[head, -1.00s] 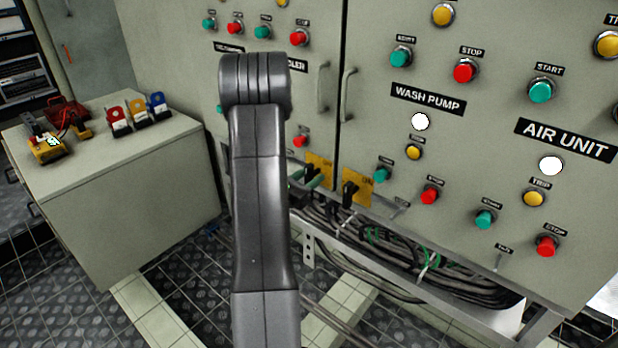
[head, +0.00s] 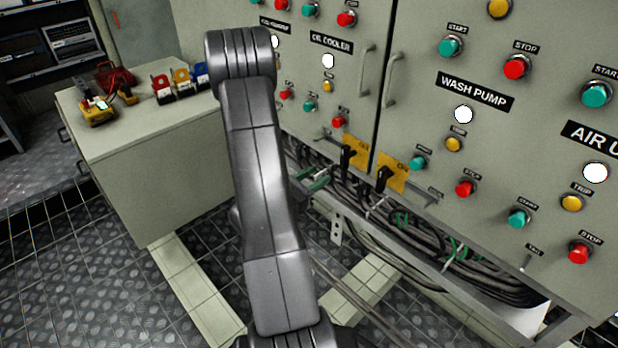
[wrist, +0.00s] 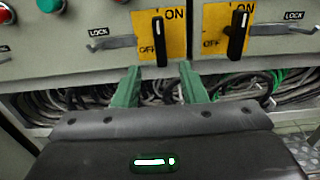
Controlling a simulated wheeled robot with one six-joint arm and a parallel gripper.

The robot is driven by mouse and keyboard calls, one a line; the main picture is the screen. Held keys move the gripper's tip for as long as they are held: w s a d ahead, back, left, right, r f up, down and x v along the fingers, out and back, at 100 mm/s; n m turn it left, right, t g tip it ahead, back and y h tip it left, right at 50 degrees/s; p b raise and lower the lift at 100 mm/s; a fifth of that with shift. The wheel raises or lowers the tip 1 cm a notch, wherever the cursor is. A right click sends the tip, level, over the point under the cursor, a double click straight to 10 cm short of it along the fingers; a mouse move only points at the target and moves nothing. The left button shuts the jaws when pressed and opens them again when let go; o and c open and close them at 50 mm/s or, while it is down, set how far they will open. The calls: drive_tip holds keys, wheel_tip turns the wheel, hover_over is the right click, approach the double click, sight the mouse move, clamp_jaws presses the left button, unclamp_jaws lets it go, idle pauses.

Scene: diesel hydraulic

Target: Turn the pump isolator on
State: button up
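Two yellow isolator plates with black lever handles sit low on the cabinet. The left isolator (head: 356,148) is on the left door and also shows in the wrist view (wrist: 174,42). The right isolator (head: 393,172) is by the right door, under the wash pump controls, and also shows in the wrist view (wrist: 216,38). Both handles stand near upright in the wrist view, with ON printed at top right and OFF at left. My gripper (wrist: 161,85) is open and empty, its green fingers below and in front of the left isolator, apart from its handle.
Bundled cables (head: 420,235) run in an open tray below the doors. Metal lock levers (wrist: 108,42) flank the isolators. Door handles (head: 391,80) and push buttons stand above. A grey cabinet (head: 150,165) with padlocks and tools is at left.

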drive_tip(key=shift+v, duration=1.05)
drive_tip(key=v, duration=0.8)
drive_tip(key=shift+b, duration=0.3)
drive_tip(key=shift+w+d, duration=0.1)
drive_tip(key=shift+d, duration=0.1)
drive_tip(key=x, duration=0.9)
drive_tip(key=shift+p, duration=0.3)
drive_tip(key=shift+a, duration=0.1)
